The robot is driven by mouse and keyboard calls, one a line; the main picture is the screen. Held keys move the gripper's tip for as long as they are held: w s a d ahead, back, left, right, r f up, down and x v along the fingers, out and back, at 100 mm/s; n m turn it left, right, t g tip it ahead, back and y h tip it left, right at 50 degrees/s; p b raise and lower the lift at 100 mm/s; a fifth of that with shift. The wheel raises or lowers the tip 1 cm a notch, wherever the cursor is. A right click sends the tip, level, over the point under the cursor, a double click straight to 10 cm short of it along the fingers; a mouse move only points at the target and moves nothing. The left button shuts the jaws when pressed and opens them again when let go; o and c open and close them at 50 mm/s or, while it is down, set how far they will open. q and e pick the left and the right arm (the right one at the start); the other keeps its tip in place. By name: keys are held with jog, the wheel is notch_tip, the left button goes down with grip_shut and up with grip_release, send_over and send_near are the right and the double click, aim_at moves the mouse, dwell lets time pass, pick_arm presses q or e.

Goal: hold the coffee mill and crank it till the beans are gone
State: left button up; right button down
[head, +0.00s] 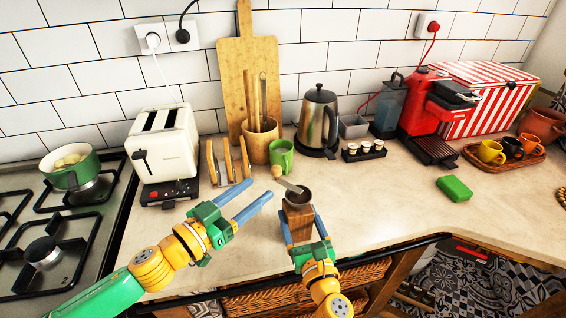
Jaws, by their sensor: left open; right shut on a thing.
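The coffee mill (299,217) stands upright on the worktop near its front edge. It has a brown wooden body, a dark metal bowl on top, and a crank arm with a pale wooden knob (277,171) pointing up and left. My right gripper (301,222) is shut on the mill's wooden body, one finger at each side. My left gripper (258,196) is open and empty to the left of the mill, its blue fingers pointing up and right, below and left of the knob and apart from it. I cannot tell whether beans are in the bowl.
Close behind the mill stand a green mug (281,158), a toast rack (226,164) and a utensil pot (260,142). A toaster (165,150) and the hob (60,225) are at the left. A green sponge (454,188) lies at the right. The worktop between mill and sponge is clear.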

aim_at(280, 167)
pick_arm(q)
jog(key=shift+n+y, duration=0.3)
jog(key=shift+y, duration=0.1)
jog(key=x, duration=0.7)
jog(key=r+x, duration=0.1)
jog(key=x, duration=0.3)
jog(key=shift+w+r, duration=0.1)
jog(key=shift+w, duration=0.05)
grip_shut()
dwell(0.6)
